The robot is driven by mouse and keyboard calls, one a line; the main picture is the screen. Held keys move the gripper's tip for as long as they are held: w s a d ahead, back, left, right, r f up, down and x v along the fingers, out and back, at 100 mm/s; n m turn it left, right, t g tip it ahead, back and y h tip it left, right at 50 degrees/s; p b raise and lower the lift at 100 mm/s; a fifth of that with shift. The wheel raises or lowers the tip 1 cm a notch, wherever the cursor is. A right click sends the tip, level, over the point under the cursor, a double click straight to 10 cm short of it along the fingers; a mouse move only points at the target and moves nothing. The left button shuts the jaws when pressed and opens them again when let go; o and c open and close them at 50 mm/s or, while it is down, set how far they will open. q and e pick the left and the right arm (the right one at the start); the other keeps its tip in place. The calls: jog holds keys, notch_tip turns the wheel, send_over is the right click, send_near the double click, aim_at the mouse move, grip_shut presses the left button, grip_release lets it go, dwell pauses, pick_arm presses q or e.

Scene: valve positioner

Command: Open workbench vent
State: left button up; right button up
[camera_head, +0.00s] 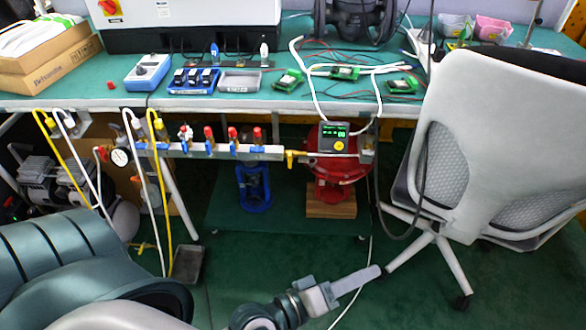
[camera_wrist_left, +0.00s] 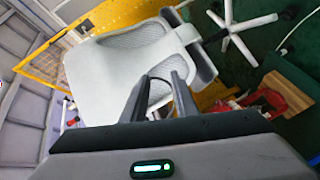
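A metal manifold bar (camera_head: 262,153) runs along the front edge of the workbench, with several red-and-blue valves (camera_head: 209,140) on it. A yellow-handled valve (camera_head: 291,157) sits at its right end, beside a small box with a green display (camera_head: 333,137). Which of these is the vent, and whether it is open, I cannot tell. My left gripper (camera_head: 374,272) is low over the green floor, well in front of the bench and apart from the valves. In the left wrist view its two fingers (camera_wrist_left: 161,82) stand apart with nothing between them. My right gripper is out of view.
A grey office chair (camera_head: 480,130) stands close at the right and also fills much of the left wrist view (camera_wrist_left: 120,75). A red actuator (camera_head: 330,170) rests on a wooden block (camera_head: 331,206) under the bench. Hoses hang at the left. Open floor lies before the bench.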

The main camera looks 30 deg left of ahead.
pick_arm(q)
jog(key=w+a+r+n+t+y+b, duration=0.1)
jog(key=w+a+r+n+t+y, duration=0.2)
jog(key=a+r+n+t+y, duration=0.9)
jog(key=s+a+f+n+g+y, duration=0.1)
jog(key=a+f+n+g+y, duration=0.1)
jog(key=n, duration=0.9)
jog(key=s+a+f+n+g+y, duration=0.1)
jog(key=a+f+n+g+y, duration=0.2)
jog(key=n, duration=0.8)
notch_tip(320, 180, down, 4)
jog(key=a+g+b, duration=0.1)
jog(key=a+g, duration=0.1)
jog(key=g, duration=0.3)
jog(key=shift+s+f+g, duration=0.15)
jog(key=shift+s+g, duration=0.1)
jog(key=shift+g, duration=0.15)
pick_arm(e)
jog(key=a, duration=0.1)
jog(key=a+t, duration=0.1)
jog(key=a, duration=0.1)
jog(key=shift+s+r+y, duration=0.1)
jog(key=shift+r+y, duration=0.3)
pick_arm(q)
jog(key=shift+w+a, duration=0.1)
jog(key=shift+a, duration=0.05)
